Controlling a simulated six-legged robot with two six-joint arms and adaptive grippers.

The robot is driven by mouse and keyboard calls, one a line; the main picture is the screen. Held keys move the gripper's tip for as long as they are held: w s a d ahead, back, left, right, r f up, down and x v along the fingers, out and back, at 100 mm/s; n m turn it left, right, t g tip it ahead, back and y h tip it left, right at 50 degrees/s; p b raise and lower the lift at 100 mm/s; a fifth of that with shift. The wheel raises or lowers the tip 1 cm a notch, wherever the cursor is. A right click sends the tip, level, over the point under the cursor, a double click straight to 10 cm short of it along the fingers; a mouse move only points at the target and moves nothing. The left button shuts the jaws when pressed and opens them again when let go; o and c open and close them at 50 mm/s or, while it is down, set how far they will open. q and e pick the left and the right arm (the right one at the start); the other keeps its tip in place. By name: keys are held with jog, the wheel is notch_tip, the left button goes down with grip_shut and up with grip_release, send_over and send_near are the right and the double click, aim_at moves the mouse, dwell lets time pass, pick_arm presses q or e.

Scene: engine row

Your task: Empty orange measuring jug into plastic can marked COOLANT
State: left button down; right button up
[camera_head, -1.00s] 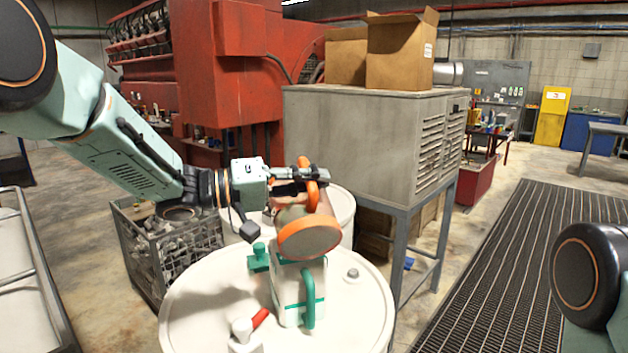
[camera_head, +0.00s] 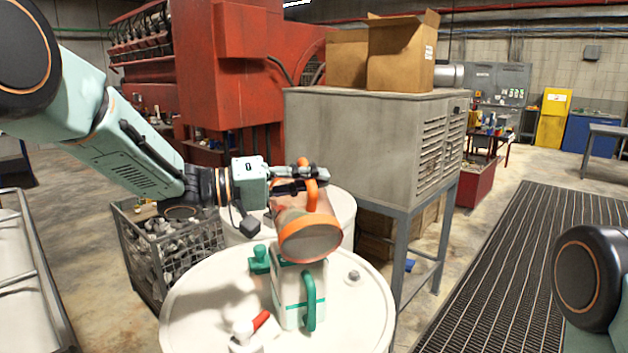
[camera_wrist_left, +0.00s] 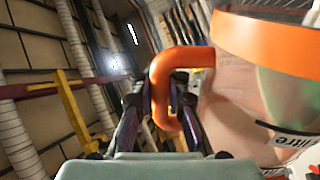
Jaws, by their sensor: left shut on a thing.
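The orange measuring jug (camera_head: 302,215) has a clear body, orange rim and orange handle. It is tipped far over, its wide orange-rimmed end low and facing me. My left gripper (camera_head: 308,178) is shut on its handle; the wrist view shows the handle (camera_wrist_left: 160,92) between the fingers and part of a "litre" mark on the body. The plastic can (camera_head: 288,297), white with a green band and green handle, stands upright on a white drum, just below the jug's rim. The jug hides the can's top, so I cannot see its opening or any flow. No COOLANT marking is readable.
The white drum lid (camera_head: 205,300) also bears a green piece (camera_head: 260,259) left of the can and a white item with a red part (camera_head: 252,325). A wire basket (camera_head: 172,250) stands left. A grey cabinet (camera_head: 365,140) with boxes stands behind.

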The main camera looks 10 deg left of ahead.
pick_arm(q)
jog(key=shift+w+a+r+n, duration=0.1)
jog(key=shift+w+a+n, duration=0.1)
jog(key=shift+w+n, duration=0.3)
jog(key=shift+w+a+r+n, duration=0.1)
jog(key=shift+w+a+n, duration=0.1)
jog(key=shift+w+n, duration=0.3)
dwell(1.8)
jog(key=shift+w+a+f+n, duration=0.1)
jog(key=shift+w+a+n, duration=0.3)
jog(key=shift+w+n, duration=0.35)
jog(key=shift+w+a+f+n, duration=0.1)
jog(key=shift+w+a+n, duration=0.25)
jog(key=shift+w+n, duration=0.4)
dwell(2.5)
jog(key=shift+w+a+r, duration=0.15)
jog(key=shift+w+a, duration=0.05)
jog(key=shift+w, duration=0.25)
dwell(0.9)
